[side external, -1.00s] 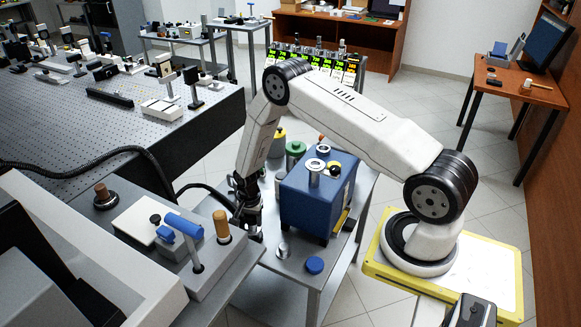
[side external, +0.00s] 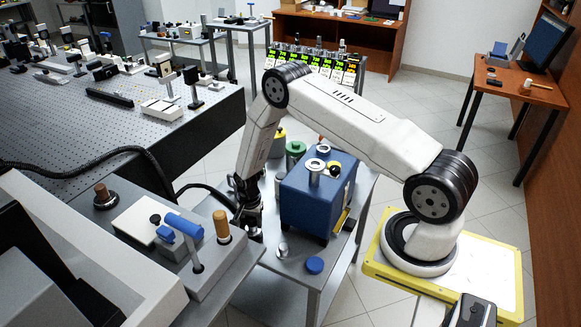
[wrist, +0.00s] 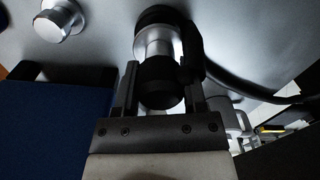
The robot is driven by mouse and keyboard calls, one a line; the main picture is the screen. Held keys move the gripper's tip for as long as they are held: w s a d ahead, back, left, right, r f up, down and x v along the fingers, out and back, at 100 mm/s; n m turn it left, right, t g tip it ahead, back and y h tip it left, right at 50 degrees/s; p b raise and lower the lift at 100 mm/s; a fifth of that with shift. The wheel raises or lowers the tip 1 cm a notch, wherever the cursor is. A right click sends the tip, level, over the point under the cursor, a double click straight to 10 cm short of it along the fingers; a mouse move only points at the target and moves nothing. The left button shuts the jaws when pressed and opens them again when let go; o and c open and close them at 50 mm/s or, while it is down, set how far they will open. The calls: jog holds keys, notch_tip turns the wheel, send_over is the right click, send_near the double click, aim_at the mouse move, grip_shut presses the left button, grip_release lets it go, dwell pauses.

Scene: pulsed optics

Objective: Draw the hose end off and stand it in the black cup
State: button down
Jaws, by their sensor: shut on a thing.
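My gripper (wrist: 158,92) is shut on the black hose end (wrist: 161,83) in the wrist view, with one finger on each side of it. A silver collar (wrist: 155,46) and a dark fitting show directly beyond it. The black hose (wrist: 245,86) curves off to the right. In the side view my gripper (side external: 249,222) points down between the grey bench unit and the blue box, and the hose (side external: 203,188) runs in from the left. The hose end is too dark to make out there. I cannot pick out the black cup in either view.
A blue box (side external: 318,197) with silver fittings stands close to the right of my gripper. A blue cap (side external: 314,265) and a small silver part (side external: 283,250) are on the grey cart (side external: 290,275). A wooden-topped post (side external: 222,226) and blue-handled lever (side external: 184,226) stand at left.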

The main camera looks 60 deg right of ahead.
jog(key=shift+f, duration=0.8)
jog(key=shift+c, duration=0.3)
grip_release()
jog(key=shift+f, duration=0.1)
jog(key=shift+r, duration=3.95)
jog(key=shift+r, duration=1.95)
jog(key=shift+r, duration=0.15)
